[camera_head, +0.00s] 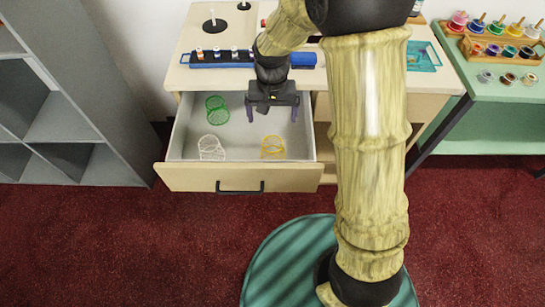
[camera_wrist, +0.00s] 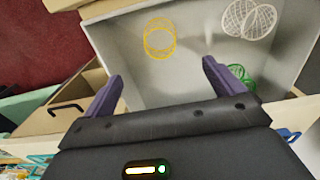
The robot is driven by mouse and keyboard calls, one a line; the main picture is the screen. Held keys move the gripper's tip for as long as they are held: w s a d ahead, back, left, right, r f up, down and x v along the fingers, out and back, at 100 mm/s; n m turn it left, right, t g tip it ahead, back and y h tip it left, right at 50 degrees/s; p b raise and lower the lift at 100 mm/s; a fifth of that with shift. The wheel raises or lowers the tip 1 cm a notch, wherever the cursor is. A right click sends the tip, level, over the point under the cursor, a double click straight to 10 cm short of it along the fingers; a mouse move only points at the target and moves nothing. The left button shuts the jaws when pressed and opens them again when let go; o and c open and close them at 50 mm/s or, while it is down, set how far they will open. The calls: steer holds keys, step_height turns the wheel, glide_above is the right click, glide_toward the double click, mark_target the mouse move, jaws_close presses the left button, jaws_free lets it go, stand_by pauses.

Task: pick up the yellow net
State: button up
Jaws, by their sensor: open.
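The yellow net (camera_head: 273,147) lies in the open drawer (camera_head: 240,179), near its front right part. It also shows in the wrist view (camera_wrist: 159,40), at the top, beyond the fingertips. My gripper (camera_head: 272,115) is open and empty above the back right part of the drawer. In the wrist view its two purple fingers (camera_wrist: 162,72) are spread apart, with bare drawer floor between them. The gripper is apart from the yellow net, which sits closer to the drawer front. Nothing covers the net in either view.
A white net (camera_head: 211,148) lies at the drawer's front left, and a green net (camera_head: 216,109) behind it. The counter above holds a blue rack (camera_head: 225,58) of small bottles. Grey shelving (camera_head: 75,110) stands at left. A green table (camera_head: 490,90) stands at right.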

stand_by(0.3)
glide_above(272, 140)
steer(key=s, duration=0.4)
step_height(272, 140, down, 12)
steer(key=shift+w+f, duration=0.1)
steer(key=shift+w, duration=0.05)
steer(key=shift+w+f, duration=0.2)
steer(key=shift+f, duration=2.4)
steer(key=c, duration=1)
